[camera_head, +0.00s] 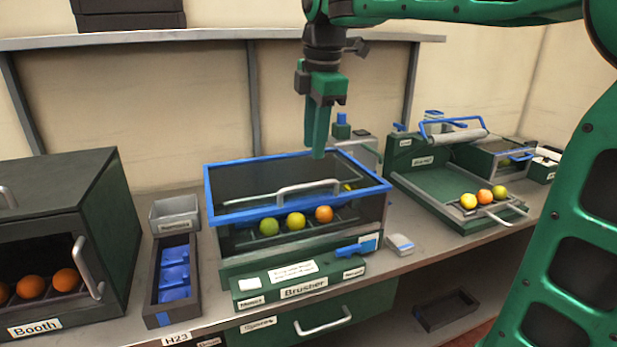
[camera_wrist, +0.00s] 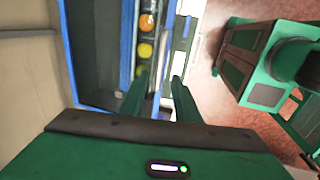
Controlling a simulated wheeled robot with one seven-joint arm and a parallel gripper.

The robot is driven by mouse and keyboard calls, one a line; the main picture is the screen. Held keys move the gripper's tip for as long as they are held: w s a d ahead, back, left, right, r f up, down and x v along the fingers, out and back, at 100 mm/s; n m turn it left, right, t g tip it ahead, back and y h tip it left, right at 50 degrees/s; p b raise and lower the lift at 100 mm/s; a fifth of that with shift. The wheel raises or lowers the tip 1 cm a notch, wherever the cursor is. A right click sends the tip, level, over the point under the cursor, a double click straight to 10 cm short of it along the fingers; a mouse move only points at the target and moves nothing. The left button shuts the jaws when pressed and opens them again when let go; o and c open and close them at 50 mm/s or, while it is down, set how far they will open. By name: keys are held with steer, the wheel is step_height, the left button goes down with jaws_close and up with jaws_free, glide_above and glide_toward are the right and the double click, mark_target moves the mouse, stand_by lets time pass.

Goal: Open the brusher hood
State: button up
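The brusher (camera_head: 300,285) stands mid-bench. Its hood (camera_head: 240,216) has a blue rim and a dark see-through top, and looks closed. A pale bar handle (camera_head: 308,186) runs along the hood's front. Behind the clear front, a green, a yellow and an orange fruit (camera_head: 296,221) sit in a row. My gripper (camera_head: 318,150) points down over the hood's right rear part, apart from the handle. In the wrist view, its two fingers (camera_wrist: 159,85) are apart with nothing held between them. The blue rim (camera_wrist: 68,50) and the fruits (camera_wrist: 145,50) show there too.
The booth (camera_head: 60,225) with oranges stands at left, beside a grey bin (camera_head: 175,224) and a tray with blue pieces (camera_head: 173,278). At right is a green station (camera_head: 425,185) with fruits. A small grey box (camera_head: 400,244) lies beside the brusher. A shelf (camera_head: 220,36) runs behind.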

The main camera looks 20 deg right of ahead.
mark_target(311, 185)
steer(key=f, duration=0.3)
steer(key=w+f, duration=0.1)
steer(key=f, duration=0.5)
steer(key=shift+w+f, duration=0.15)
steer(key=shift+w, duration=0.25)
jaws_close()
